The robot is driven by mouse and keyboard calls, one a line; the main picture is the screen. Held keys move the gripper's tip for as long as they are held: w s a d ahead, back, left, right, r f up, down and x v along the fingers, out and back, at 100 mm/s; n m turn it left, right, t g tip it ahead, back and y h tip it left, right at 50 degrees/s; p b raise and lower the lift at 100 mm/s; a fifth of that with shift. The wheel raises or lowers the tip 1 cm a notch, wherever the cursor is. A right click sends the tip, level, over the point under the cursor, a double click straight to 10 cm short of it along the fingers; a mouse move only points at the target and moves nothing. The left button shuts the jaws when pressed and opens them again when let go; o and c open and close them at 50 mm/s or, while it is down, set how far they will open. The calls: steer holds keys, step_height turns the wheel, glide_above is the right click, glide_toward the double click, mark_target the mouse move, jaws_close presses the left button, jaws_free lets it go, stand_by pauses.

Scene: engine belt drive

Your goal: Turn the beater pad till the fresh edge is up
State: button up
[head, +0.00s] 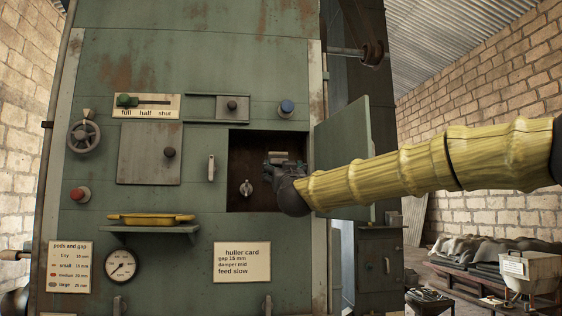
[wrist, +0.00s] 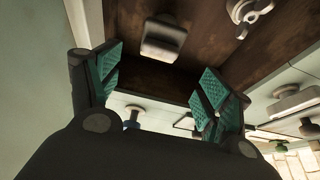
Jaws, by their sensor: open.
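My gripper (head: 282,160) is at the open compartment in the green machine front, and its jaws are apart. In the wrist view, my gripper (wrist: 160,78) shows two teal-padded fingers with nothing between them. A pale rounded block (wrist: 163,38), which may be the beater pad, is on the brown inner wall beyond the fingertips, apart from them. In the head view my gripper hides that area. A metal wing knob (head: 246,188) is on the compartment's back wall, left of my gripper. It also shows in the wrist view (wrist: 250,12). I cannot tell which edge is fresh.
The compartment door (head: 341,145) stands open at the right, close to my arm. A yellow tray (head: 150,218) rests on a shelf left of and below the opening. A handle (head: 211,168), a dark knob (head: 232,104) and a blue button (head: 287,107) stick out nearby.

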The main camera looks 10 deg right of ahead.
mark_target(279, 162)
steer(key=p+x, duration=0.4)
steer(key=x, duration=0.3)
steer(key=shift+w+r, duration=0.2)
steer(key=shift+w, duration=0.1)
steer(key=shift+w+r+p, duration=0.1)
steer(key=shift+w+p, duration=0.3)
steer(key=shift+w, duration=0.15)
steer(key=c, duration=1)
